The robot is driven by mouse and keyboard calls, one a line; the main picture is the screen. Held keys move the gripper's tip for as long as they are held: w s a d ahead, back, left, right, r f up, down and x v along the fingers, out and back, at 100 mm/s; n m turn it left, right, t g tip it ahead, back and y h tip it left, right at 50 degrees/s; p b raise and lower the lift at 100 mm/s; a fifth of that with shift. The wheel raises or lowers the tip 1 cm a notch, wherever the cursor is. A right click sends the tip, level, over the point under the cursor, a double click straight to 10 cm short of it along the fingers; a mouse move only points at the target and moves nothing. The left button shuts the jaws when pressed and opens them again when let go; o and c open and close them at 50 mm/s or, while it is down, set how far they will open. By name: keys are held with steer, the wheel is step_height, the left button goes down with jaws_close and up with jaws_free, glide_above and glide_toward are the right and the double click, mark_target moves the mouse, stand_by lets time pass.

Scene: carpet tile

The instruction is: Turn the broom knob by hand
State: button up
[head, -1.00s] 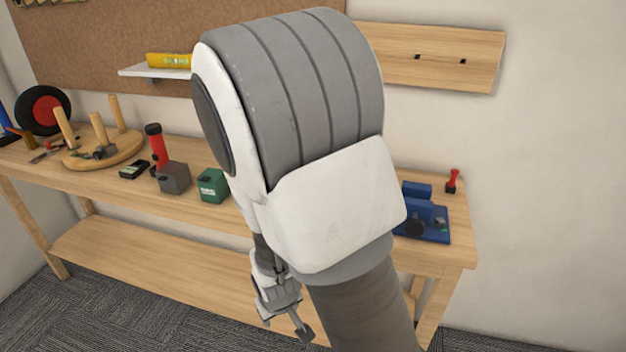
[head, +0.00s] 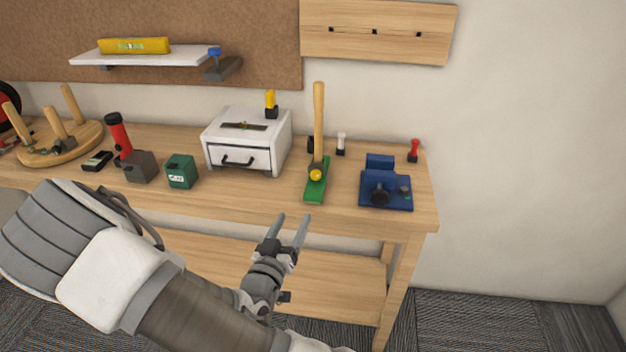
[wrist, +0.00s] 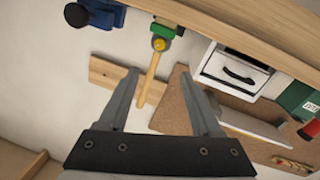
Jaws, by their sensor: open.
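The broom (head: 318,130) stands on the workbench with its wooden handle upright and its green head (head: 316,190) on the bench top. A yellow knob (head: 316,174) sits low on it, on a dark collar where handle meets head. In the wrist view the knob (wrist: 159,44) and broom handle (wrist: 152,75) show beyond the fingertips. My gripper (head: 292,218) is open and empty, in front of the bench's front edge, just below and left of the broom head. Its fingers point up toward the bench and touch nothing that I can see.
A white drawer box (head: 247,140) stands left of the broom, and a blue vise (head: 385,188) stands right. A green box (head: 181,171) is farther left. The bench's front edge (head: 340,222) lies between my gripper and the broom.

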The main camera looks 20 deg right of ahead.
mark_target(315, 176)
steer(key=x, duration=1.6)
steer(key=shift+w+d, duration=0.1)
steer(key=shift+d, duration=0.1)
jaws_close()
